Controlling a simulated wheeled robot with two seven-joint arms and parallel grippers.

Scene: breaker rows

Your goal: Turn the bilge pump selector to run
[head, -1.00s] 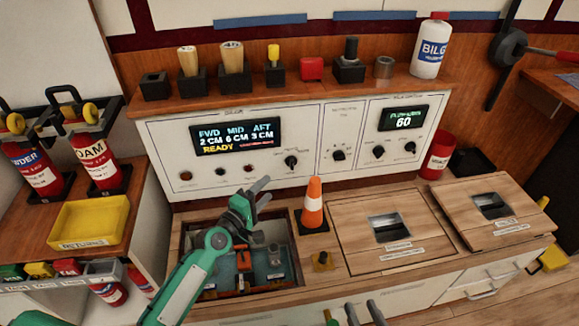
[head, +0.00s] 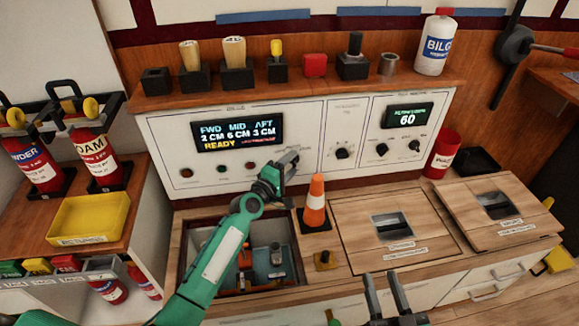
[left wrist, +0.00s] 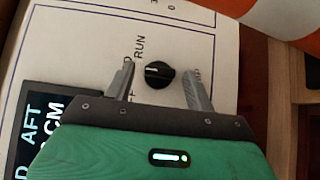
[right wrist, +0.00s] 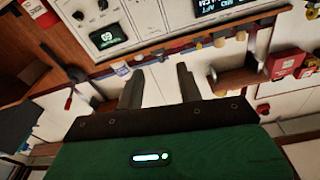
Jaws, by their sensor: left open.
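The selector knob (left wrist: 160,74) is black and round with a white mark on its left side in the left wrist view. The word RUN is printed above and left of it; other labels beside it are partly hidden by the fingers. My left gripper (left wrist: 158,70) is open, with one finger on each side of the knob; I cannot tell whether they touch it. In the head view, my left gripper (head: 287,163) is in front of the white panel (head: 310,125) and hides this knob. My right gripper (head: 388,298) is open and empty at the front edge.
The display (head: 238,133) reads READY. An orange cone (head: 315,203) stands just right of my left gripper. An open compartment (head: 205,245) lies below my left arm. Wooden hatches (head: 350,215) are to the right; a yellow tray (head: 88,217) is at left.

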